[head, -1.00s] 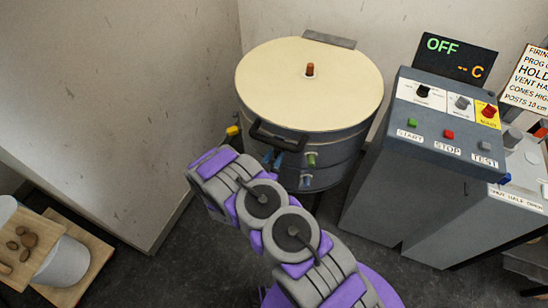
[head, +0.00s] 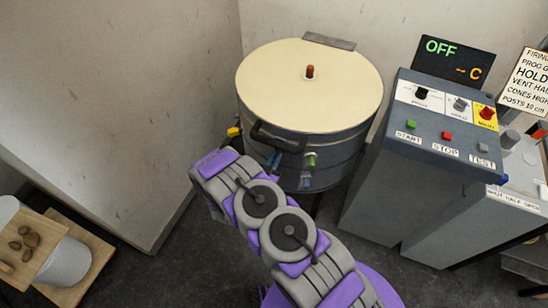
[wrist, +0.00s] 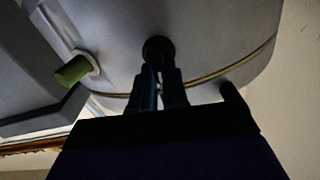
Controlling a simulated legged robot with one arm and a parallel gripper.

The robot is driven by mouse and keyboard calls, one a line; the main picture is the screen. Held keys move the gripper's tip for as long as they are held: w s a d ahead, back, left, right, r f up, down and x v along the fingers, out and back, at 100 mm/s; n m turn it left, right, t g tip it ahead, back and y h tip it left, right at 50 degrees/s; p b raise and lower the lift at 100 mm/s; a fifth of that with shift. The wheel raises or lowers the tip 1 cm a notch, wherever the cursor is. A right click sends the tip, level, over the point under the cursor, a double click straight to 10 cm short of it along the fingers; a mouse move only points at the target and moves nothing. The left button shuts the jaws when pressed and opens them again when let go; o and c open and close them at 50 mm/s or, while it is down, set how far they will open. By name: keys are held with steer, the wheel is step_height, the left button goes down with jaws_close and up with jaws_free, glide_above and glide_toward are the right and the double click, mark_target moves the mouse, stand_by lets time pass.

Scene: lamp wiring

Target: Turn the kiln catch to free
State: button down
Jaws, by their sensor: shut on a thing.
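The kiln (head: 310,108) is a round grey drum with a cream lid and a dark handle (head: 277,139) at its front. In the wrist view my gripper (wrist: 160,80) has its two dark blue fingers close together against the grey kiln wall (wrist: 215,40). They are closed on a dark round knob (wrist: 158,48), which looks like the kiln catch. Its turned position is too dark to read. In the head view my gripper (head: 273,159) is at the kiln front just below the handle, and the catch is hidden there.
A green plug (head: 311,160) sits beside my gripper on the kiln wall; it also shows in the wrist view (wrist: 73,71). A yellow piece (head: 233,132) is left of the handle. The control cabinet (head: 420,160) stands close on the right, its display (head: 452,62) reading OFF.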

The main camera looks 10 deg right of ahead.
steer(key=m+b, duration=0.1)
steer(key=m, duration=1)
steer(key=f+m+b, duration=0.1)
steer(key=m, duration=0.4)
steer(key=shift+s+d+f+b, duration=0.1)
steer(key=shift+s+d+b, duration=0.15)
steer(key=shift+d+b, duration=0.1)
steer(key=shift+m, duration=0.4)
steer(key=c, duration=1.1)
jaws_free()
steer(key=shift+c, duration=0.2)
steer(key=shift+s, duration=0.1)
steer(key=v, duration=1.7)
steer(key=shift+a, duration=0.15)
